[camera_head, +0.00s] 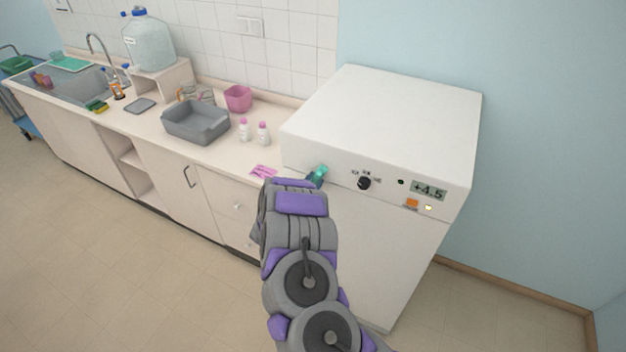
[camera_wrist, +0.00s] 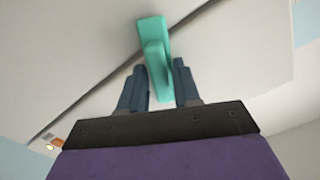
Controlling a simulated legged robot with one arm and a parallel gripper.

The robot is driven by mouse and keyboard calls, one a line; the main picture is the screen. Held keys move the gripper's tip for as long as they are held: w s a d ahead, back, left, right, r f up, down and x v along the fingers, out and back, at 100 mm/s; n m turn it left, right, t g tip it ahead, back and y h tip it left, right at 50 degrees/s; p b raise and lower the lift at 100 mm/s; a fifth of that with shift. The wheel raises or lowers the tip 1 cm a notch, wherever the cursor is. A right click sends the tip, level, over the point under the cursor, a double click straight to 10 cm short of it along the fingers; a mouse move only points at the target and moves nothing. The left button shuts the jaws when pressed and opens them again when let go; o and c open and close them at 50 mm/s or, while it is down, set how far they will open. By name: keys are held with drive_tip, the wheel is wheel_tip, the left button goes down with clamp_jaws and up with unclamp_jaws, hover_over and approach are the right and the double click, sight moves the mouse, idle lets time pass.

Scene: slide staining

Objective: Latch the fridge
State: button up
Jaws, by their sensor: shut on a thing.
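The white fridge (camera_head: 390,240) stands at the right end of the counter, with its door facing me. A teal latch (camera_head: 321,171) sits at the upper left of its front, by the seam under the control panel. In the wrist view the latch (camera_wrist: 153,50) stands out across the dark seam. My gripper (camera_wrist: 160,82) has its two dark fingers on either side of the latch's lower part, shut on it. In the head view my gripper (camera_head: 315,180) is at the latch, and my arm hides the left part of the door. The door looks closed against the body.
The fridge panel has a black knob (camera_head: 364,183), a display (camera_head: 428,189) reading +4.5 and an orange switch (camera_head: 411,203). Floor to the right is clear.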

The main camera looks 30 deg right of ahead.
drive_tip(key=n+p, duration=0.2)
drive_tip(key=n, duration=0.3)
drive_tip(key=shift+f, duration=0.1)
idle(0.5)
drive_tip(key=o, duration=0.8)
drive_tip(key=shift+a, duration=0.1)
drive_tip(key=b+v, duration=0.1)
drive_tip(key=v, duration=1.6)
drive_tip(key=shift+a+f+b, duration=0.1)
drive_tip(key=shift+a+b, duration=0.1)
drive_tip(key=shift+b, duration=0.2)
